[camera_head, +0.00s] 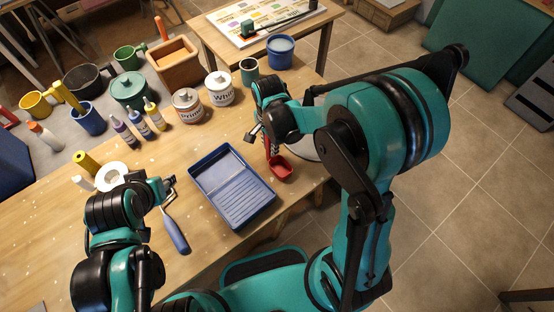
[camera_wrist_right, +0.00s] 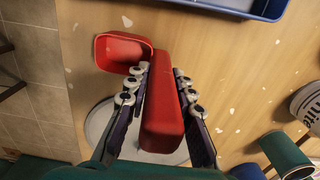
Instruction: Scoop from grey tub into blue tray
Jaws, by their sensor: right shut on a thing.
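My right gripper (camera_head: 268,143) is shut on the handle of a red scoop (camera_head: 281,167). The right wrist view shows the scoop's handle between the fingers (camera_wrist_right: 160,78) and its red cup (camera_wrist_right: 123,51), which looks empty. The blue tray (camera_head: 262,187) lies on the table just left of the scoop, and its edge shows in the right wrist view (camera_wrist_right: 245,8). The grey tub (camera_head: 308,151) is largely hidden behind my right arm; part of its rim shows below the scoop in the right wrist view (camera_wrist_right: 97,122). My left gripper (camera_head: 167,186) is left of the tray, its jaw opening unclear.
Paint tins (camera_head: 187,106), bottles (camera_head: 137,125), a green pot (camera_head: 130,90) and a wooden box (camera_head: 175,66) stand along the back.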

